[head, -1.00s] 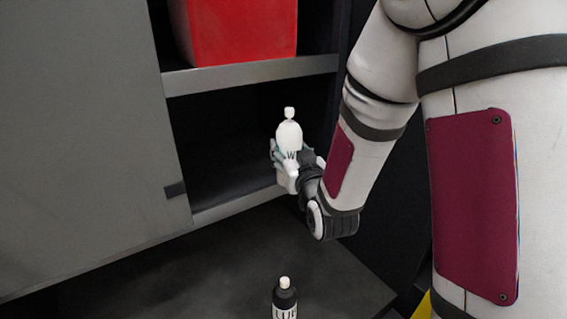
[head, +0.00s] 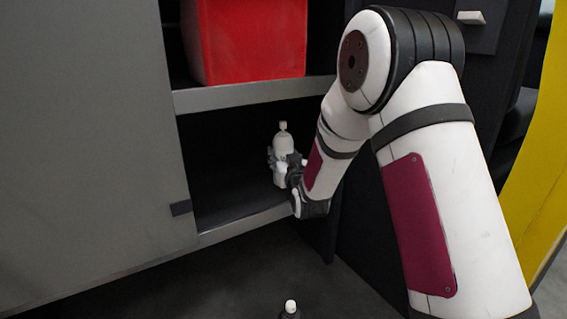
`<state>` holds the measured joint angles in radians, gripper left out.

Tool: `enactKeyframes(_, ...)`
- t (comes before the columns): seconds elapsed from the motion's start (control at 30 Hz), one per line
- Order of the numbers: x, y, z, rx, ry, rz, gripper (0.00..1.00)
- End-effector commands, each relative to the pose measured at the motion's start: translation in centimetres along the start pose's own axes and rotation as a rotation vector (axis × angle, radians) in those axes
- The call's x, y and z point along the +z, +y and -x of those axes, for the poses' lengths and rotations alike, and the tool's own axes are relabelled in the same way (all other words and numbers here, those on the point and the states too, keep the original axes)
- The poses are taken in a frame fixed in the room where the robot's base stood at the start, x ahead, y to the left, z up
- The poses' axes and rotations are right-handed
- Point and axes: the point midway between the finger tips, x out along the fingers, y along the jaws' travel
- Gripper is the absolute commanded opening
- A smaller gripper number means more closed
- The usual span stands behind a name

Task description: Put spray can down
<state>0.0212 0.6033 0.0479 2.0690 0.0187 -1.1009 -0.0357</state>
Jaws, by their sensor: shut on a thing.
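The spray can (head: 283,143) is a white bottle with a narrow white top. In the head view it stands upright in my gripper (head: 283,163), which is shut around its lower part. The can is in the opening of the lower shelf compartment, just above the lower shelf board (head: 235,198). I cannot tell whether its base touches the board. My gripper and wrist hide part of the can's lower right side.
A red bin (head: 250,40) stands on the upper shelf (head: 250,95). A grey sliding door (head: 90,140) covers the cabinet's left side. A dark bottle with a white cap (head: 291,307) shows at the bottom edge. The lower compartment left of the can looks empty.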

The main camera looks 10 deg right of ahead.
Motion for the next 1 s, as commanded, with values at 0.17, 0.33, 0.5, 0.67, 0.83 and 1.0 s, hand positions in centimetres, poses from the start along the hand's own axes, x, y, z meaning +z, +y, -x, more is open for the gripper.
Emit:
enactKeyframes(0.17,1.7,0.0,0.0,0.0,0.003,0.0,0.02)
enactKeyframes(0.33,1.6,0.0,0.0,0.0,0.004,0.0,0.02)
enactKeyframes(0.5,1.9,0.0,0.0,0.0,0.004,0.0,0.02)
enactKeyframes(0.67,2.0,0.0,0.0,0.0,0.001,0.0,0.68)
enactKeyframes(0.83,1.9,0.0,0.0,0.0,0.001,0.0,0.68)
enactKeyframes(1.0,1.7,0.0,0.1,0.0,0.001,0.0,0.68)
